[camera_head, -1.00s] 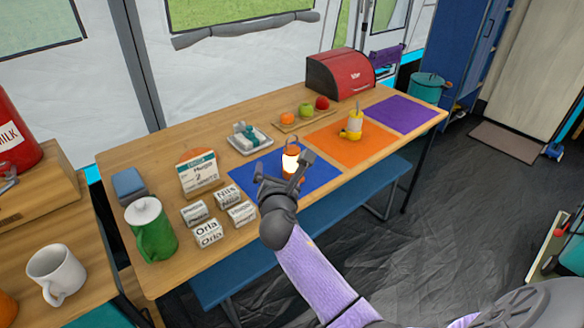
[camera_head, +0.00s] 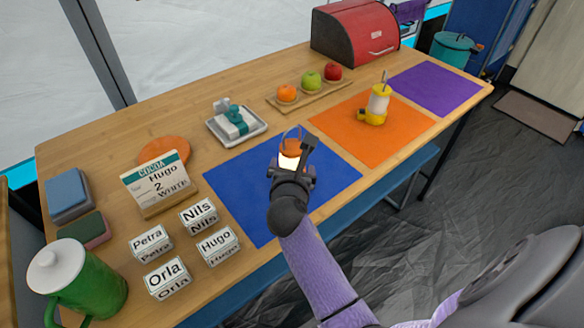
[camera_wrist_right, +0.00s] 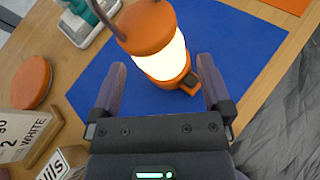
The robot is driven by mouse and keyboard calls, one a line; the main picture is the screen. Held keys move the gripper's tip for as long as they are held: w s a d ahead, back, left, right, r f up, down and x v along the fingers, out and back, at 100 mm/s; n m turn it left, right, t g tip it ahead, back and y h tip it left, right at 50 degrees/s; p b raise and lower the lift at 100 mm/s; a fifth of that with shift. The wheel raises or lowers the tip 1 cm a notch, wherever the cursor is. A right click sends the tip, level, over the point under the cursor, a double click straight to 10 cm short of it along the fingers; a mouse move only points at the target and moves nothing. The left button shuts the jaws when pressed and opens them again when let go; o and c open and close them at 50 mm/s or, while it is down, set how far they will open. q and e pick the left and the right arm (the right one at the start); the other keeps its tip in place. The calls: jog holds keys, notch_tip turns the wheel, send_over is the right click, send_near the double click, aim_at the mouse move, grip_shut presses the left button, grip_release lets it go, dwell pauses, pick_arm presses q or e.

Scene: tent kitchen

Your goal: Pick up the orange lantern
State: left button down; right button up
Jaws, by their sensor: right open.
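The orange lantern (camera_head: 291,150) stands on the blue mat (camera_head: 236,182), with a glowing white body and a wire handle. In the right wrist view the lantern (camera_wrist_right: 162,58) shows its orange cap and base, between and just ahead of the fingers. My right gripper (camera_wrist_right: 163,88) is open, one finger on each side of the lantern's near side. In the head view the right gripper (camera_head: 292,165) hides the lantern's lower part. I cannot tell whether a finger touches it. My left gripper is not in view.
An orange mat (camera_head: 345,133) with a yellow lantern (camera_head: 377,104) lies to the right. A green jug (camera_head: 85,280) is at the front left.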

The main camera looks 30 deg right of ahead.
aim_at(292, 164)
jog(key=b+x, duration=0.2)
jog(key=x, duration=0.2)
jog(key=shift+w+d+f, duration=0.1)
jog(key=shift+w+f, duration=0.1)
jog(key=shift+w, duration=0.15)
jog(key=shift+r, duration=0.2)
jog(key=c, duration=1.3)
grip_shut()
